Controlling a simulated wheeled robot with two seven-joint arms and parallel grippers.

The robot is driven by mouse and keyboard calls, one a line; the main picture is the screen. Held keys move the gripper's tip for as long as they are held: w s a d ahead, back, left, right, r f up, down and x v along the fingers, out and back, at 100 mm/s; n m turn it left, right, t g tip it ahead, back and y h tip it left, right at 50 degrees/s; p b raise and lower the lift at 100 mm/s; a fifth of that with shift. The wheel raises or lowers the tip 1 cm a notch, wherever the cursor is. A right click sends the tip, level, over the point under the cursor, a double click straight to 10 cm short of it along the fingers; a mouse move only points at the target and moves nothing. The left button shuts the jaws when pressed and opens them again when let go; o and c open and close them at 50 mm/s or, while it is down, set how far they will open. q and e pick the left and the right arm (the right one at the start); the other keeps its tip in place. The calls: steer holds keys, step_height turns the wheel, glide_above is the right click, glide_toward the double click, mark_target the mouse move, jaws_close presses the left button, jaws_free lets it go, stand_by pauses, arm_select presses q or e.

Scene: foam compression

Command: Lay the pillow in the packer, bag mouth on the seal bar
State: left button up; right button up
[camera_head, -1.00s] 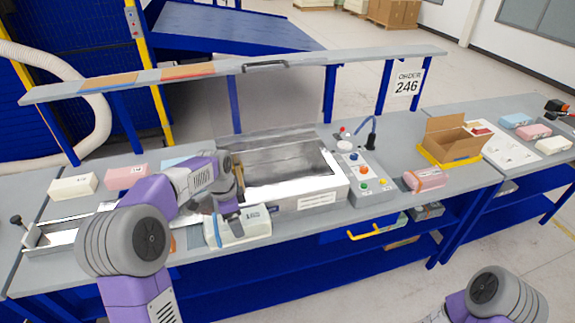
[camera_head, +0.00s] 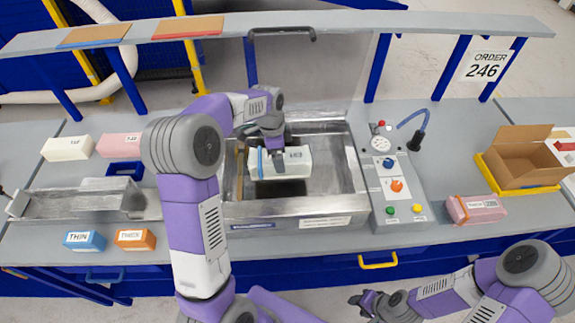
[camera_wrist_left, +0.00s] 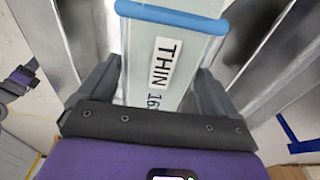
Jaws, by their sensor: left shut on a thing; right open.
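The pillow (camera_head: 291,163) is a pale bagged block with a blue band at its left end. My left gripper (camera_head: 277,158) is shut on it and holds it over or in the open metal chamber of the packer (camera_head: 340,207); I cannot tell whether it touches the floor. In the left wrist view the pillow (camera_wrist_left: 178,45) sits between both fingers (camera_wrist_left: 155,95), with a THIN label and the blue band at the far end. A brownish bar (camera_head: 240,178), perhaps the seal bar, runs along the chamber's left side, near the band. My right gripper (camera_head: 366,301) is open and empty at the front.
A control panel (camera_head: 391,190) with buttons stands right of the packer. Farther right are a pink pack (camera_head: 476,209) and an open carton (camera_head: 522,165). Blue (camera_head: 85,240) and orange (camera_head: 135,239) blocks lie at left front. A shelf (camera_head: 350,22) spans the back.

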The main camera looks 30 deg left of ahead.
arm_select(q)
steer(key=shift+s+f, duration=0.2)
steer(key=shift+f, duration=1)
steer(key=shift+w+f, duration=0.2)
steer(key=shift+f, duration=1.85)
steer(key=shift+f+b, duration=0.2)
steer(key=shift+b, duration=0.1)
steer(key=o, duration=0.7)
steer(key=r, duration=0.8)
steer(key=a+r+p, duration=0.1)
steer(key=r, duration=0.3)
steer(key=shift+s+a+r, duration=0.1)
steer(key=shift+s+r, duration=0.15)
steer(key=shift+s, duration=0.15)
